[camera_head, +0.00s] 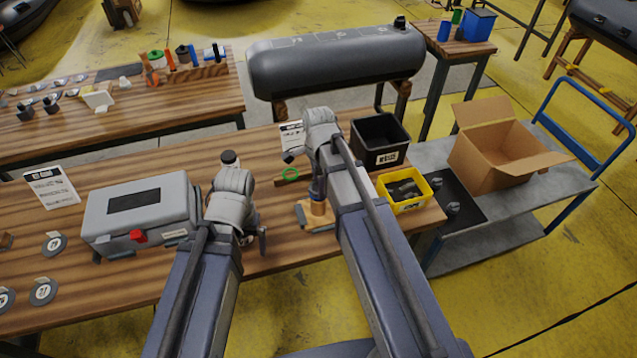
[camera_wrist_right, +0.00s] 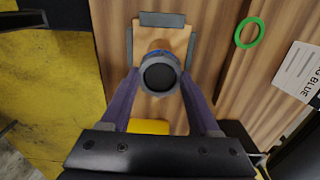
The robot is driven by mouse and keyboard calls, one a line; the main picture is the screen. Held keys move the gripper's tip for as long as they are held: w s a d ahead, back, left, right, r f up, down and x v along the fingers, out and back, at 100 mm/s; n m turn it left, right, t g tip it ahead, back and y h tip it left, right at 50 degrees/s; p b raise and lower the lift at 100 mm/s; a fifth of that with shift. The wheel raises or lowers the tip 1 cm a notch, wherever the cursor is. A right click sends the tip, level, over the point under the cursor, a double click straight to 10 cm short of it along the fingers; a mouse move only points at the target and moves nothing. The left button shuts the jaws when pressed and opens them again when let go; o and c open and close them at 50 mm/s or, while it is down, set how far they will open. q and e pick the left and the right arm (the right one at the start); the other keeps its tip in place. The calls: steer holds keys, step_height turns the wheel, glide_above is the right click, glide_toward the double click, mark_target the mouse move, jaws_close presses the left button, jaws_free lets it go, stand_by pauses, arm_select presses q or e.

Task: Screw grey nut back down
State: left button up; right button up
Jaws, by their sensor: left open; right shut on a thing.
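The grey nut (camera_wrist_right: 160,73) shows in the right wrist view as a grey ring around a dark round centre, with a blue edge beneath it. It sits on top of an upright part on a light wooden block (camera_wrist_right: 183,42) with grey pads. My right gripper (camera_wrist_right: 160,76) is shut on the nut, one finger on each side. In the head view, my right gripper (camera_head: 318,190) points down over a brown cylinder (camera_head: 317,208) on the block, and the nut is hidden there. My left gripper (camera_head: 256,240) is open and empty above the table, left of the block.
A green ring (camera_head: 291,175) lies behind the block, near a white card (camera_head: 291,135). A black bin (camera_head: 379,140) and a yellow bin (camera_head: 404,190) stand to the right. A grey toolbox (camera_head: 140,212) stands left of my left gripper. A cart with an open carton (camera_head: 500,150) is further right.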

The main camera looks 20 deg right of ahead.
steer(key=o, duration=1.4)
steer(key=shift+o, duration=0.3)
steer(key=shift+r, duration=0.15)
step_height(320, 180, up, 8)
steer(key=p, duration=0.8)
steer(key=shift+f, duration=0.25)
step_height(320, 180, down, 8)
steer(key=b, duration=0.8)
steer(key=shift+r, duration=0.15)
